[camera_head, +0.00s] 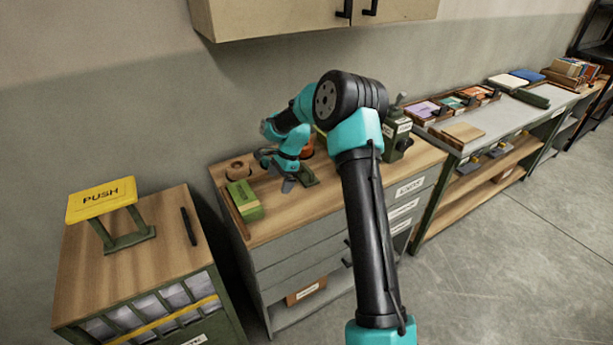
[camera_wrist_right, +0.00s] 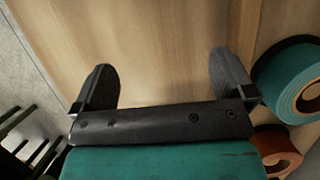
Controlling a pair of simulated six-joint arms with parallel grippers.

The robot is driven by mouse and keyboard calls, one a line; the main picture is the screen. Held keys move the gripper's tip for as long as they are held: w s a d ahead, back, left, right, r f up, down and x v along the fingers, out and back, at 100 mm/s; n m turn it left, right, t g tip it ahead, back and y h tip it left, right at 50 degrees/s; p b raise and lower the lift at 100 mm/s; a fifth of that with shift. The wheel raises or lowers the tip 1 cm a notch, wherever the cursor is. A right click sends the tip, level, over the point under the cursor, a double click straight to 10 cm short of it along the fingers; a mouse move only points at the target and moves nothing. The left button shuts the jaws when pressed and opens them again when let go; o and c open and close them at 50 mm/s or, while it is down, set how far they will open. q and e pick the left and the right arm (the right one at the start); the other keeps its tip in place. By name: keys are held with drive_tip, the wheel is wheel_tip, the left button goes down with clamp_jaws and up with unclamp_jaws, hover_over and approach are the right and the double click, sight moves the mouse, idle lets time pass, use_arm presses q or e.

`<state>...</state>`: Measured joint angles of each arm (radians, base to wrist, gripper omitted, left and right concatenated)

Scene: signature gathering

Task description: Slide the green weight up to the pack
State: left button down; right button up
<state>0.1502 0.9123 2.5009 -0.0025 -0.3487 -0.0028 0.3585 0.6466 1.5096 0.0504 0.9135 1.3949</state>
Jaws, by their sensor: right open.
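A green block (camera_head: 243,200) sits on the wooden cabinet top near its left edge, beside a wooden strip (camera_head: 236,214). I cannot tell whether this block is the green weight or the pack. A dark green labelled object (camera_head: 397,140) with a knob on top stands at the cabinet's back right. My right gripper (camera_head: 297,181) is low over the cabinet top, to the right of the green block and apart from it. In the right wrist view the right gripper (camera_wrist_right: 163,85) is open, with only bare wood between its fingers. My left gripper is not in view.
A round wooden piece (camera_head: 240,168) lies behind the green block. An orange piece (camera_head: 307,147) stands behind my gripper and shows in the wrist view (camera_wrist_right: 277,150). A yellow PUSH stand (camera_head: 102,200) is on the left cabinet. The front of the middle cabinet top is clear.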

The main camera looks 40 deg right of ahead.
sight(307, 176)
drive_tip(key=shift+a, duration=0.15)
idle(0.5)
drive_tip(key=shift+w+a, duration=0.3)
drive_tip(key=shift+a, duration=0.9)
drive_tip(key=shift+w+a, duration=0.25)
drive_tip(key=shift+a, duration=1)
drive_tip(key=shift+w+a, duration=0.3)
drive_tip(key=shift+a, duration=0.9)
drive_tip(key=shift+s+d, duration=0.75)
drive_tip(key=shift+d, duration=2.5)
drive_tip(key=shift+s+d, duration=0.75)
drive_tip(key=shift+d, duration=2.55)
drive_tip(key=shift+s+d, duration=0.75)
drive_tip(key=shift+d, duration=2.5)
